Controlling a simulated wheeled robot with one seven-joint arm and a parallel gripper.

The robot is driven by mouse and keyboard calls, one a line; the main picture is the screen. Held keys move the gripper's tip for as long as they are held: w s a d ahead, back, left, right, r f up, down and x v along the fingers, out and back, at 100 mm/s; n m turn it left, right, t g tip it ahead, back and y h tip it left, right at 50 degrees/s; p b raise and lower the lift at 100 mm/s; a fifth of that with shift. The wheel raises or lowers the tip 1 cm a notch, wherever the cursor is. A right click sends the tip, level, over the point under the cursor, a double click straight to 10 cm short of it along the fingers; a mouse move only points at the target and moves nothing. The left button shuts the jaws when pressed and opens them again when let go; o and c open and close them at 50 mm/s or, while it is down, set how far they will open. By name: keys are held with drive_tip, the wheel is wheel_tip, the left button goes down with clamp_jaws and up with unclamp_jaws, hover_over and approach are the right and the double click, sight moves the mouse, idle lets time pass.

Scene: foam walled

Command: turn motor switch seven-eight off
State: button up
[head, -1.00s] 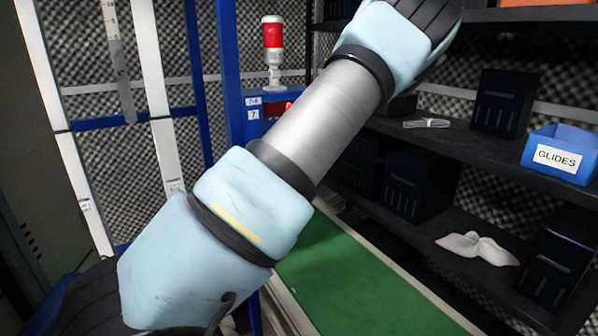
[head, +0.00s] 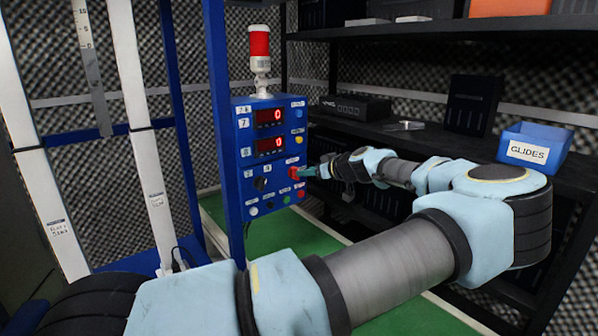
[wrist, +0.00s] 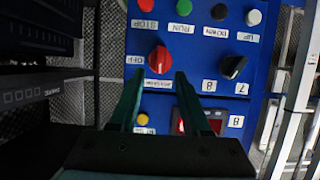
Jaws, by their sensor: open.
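The blue control panel (head: 241,150) stands left of my gripper in the head view. Its red rotary knob (head: 294,172) sits right of a black rotary knob (head: 260,184). The wrist view shows the panel upside down, with the red knob (wrist: 160,60) beside an OFF label and the black knob (wrist: 233,66) beside labels 7 and 8. The red knob's grip lies roughly vertical there. My gripper (head: 308,172) is open, pointing at the red knob. In the wrist view its fingers (wrist: 158,78) appear either side of the knob's lower edge; contact cannot be told.
Several push buttons line the panel's lower edge. A red beacon (head: 260,45) stands on top. Dark shelves (head: 440,140) with a blue GLIDES bin (head: 535,145) are at right. A green belt (head: 400,318) runs below.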

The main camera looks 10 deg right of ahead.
drive_tip(key=shift+p+x, duration=0.45)
drive_tip(key=shift+x, duration=2.2)
clamp_jaws()
